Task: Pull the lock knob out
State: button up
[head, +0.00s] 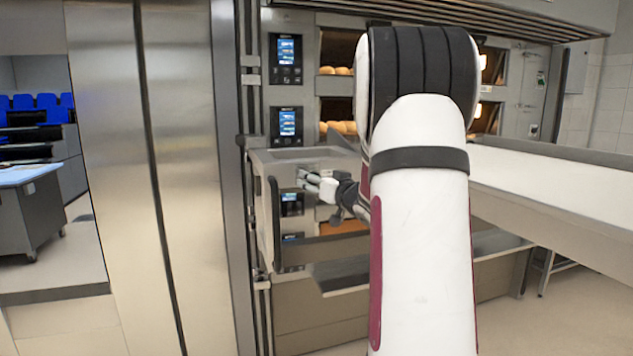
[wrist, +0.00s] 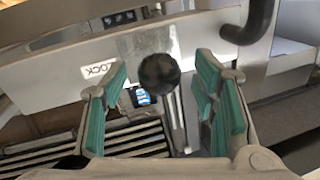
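The lock knob (wrist: 159,73) is a round black ball on a metal plate, in the middle of the wrist view. My gripper (wrist: 161,80) is open, with one green-padded finger on each side of the knob in the picture. I see a gap between the knob and each finger; whether the fingertips reach as deep as the knob I cannot tell. In the head view my gripper (head: 316,182) is at the grey metal loader (head: 290,156) before the ovens; the knob cannot be made out there.
A black curved handle (wrist: 253,20) stands at the upper right of the wrist view. Metal slats (wrist: 130,139) lie below the knob. In the head view, oven control panels (head: 287,125) are behind, a long white conveyor (head: 560,185) is at right, and a steel cabinet (head: 180,120) is at left.

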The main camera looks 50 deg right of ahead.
jog(key=v, duration=1.2)
jog(key=shift+r, duration=0.1)
dwell(0.4)
